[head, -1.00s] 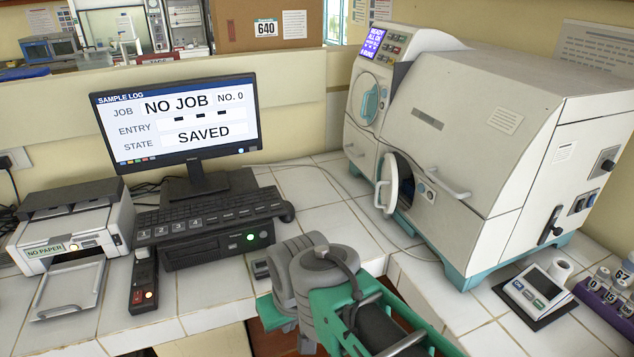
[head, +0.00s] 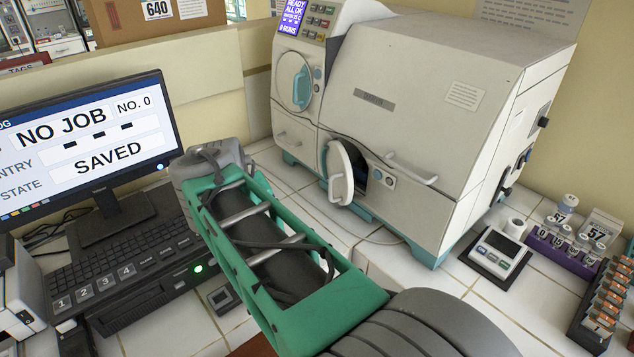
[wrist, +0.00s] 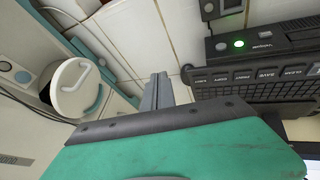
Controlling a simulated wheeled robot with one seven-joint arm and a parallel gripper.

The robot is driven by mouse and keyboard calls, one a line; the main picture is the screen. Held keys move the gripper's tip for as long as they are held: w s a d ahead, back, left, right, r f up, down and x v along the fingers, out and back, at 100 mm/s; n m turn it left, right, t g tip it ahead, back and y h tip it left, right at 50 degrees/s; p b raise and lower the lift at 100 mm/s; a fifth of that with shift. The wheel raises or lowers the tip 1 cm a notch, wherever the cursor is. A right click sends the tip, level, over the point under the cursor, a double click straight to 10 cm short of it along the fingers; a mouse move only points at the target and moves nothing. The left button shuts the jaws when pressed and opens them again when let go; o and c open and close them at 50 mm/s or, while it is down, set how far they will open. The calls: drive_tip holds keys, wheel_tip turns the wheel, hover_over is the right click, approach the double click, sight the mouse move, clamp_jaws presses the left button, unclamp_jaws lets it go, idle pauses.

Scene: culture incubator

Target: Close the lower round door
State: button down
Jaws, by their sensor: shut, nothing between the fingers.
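The lower round door (head: 339,172) of the white incubator (head: 425,110) stands ajar, swung out to the left of its dark round opening (head: 361,172). It is white with a curved handle. In the wrist view the door (wrist: 80,92) is at the left, with a sliver of dark opening at its left edge. My gripper (wrist: 158,92) shows there as two grey fingers held together, empty, to the right of the door and apart from it. In the head view my arm hides the fingers.
The upper round door (head: 301,88) looks shut. The monitor (head: 90,150) and keyboard (head: 125,270) are left of my arm. A small scale (head: 498,250) and tube racks (head: 565,250) stand at the right.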

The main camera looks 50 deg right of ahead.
drive_tip(key=s+d+r+m+g+h, duration=0.1)
drive_tip(key=s+d+r, duration=0.1)
drive_tip(key=d, duration=0.4)
drive_tip(key=s+d+r+m+g+h, duration=0.1)
drive_tip(key=s+d+r, duration=0.1)
drive_tip(key=d, duration=0.3)
drive_tip(key=d+f+p, duration=0.2)
drive_tip(key=d+f, duration=0.6)
drive_tip(key=d, duration=0.1)
drive_tip(key=shift+w+p, duration=0.2)
drive_tip(key=shift+p, duration=0.15)
drive_tip(key=shift+s, duration=0.1)
